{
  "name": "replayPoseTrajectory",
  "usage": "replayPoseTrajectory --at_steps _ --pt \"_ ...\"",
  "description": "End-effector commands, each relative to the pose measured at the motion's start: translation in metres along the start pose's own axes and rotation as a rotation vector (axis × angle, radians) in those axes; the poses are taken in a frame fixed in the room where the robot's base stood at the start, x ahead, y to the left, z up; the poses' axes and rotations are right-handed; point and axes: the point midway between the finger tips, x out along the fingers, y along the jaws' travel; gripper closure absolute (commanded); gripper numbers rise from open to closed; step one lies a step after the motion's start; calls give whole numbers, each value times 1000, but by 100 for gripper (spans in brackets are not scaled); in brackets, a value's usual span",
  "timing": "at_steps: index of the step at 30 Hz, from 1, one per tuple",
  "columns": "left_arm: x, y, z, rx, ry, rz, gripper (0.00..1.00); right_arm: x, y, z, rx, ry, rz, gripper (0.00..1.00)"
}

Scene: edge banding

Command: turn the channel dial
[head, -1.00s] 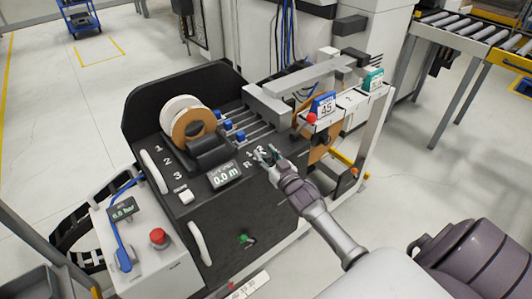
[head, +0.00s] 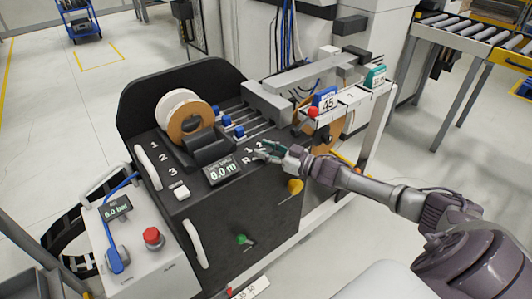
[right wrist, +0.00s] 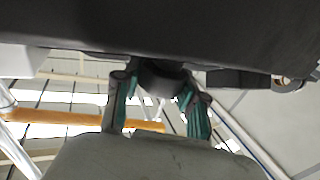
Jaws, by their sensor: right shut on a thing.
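The channel dial sits on the sloped black panel of the machine, right of the display reading 0.0 m. In the head view my right gripper covers most of it, with white marks such as 1, 2 and R partly visible around it. In the right wrist view the dial (right wrist: 163,80) is a dark round knob between the two green-padded fingers. My right gripper (head: 262,152) is shut on the dial, and it also shows in the right wrist view (right wrist: 158,108). The exact dial setting is hidden. My left gripper is not in view.
The display (head: 222,171) and a tape roll (head: 190,120) are left of the gripper. A yellow knob (head: 295,186) and a green knob (head: 241,239) are on the front face. A red emergency button (head: 152,236) is at lower left.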

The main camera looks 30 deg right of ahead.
Motion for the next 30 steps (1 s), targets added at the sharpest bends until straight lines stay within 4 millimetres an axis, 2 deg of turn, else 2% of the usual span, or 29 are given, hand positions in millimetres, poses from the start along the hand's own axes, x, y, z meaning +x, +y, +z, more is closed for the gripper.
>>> replayPoseTrajectory --at_steps 11,12,15,16,25,30 --pt "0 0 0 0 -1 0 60 0 0 -1 -1 1 -4 94" --pt "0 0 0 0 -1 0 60 0 0 -1 -1 1 -4 52" --pt "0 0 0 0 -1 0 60 0 0 -1 -1 1 -4 36" --pt "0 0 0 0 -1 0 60 0 0 -1 -1 1 -4 33" --pt "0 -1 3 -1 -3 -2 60 -1 0 0 -1 1 -4 33" --pt "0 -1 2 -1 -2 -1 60 -15 0 1 0 -2 -3 33"
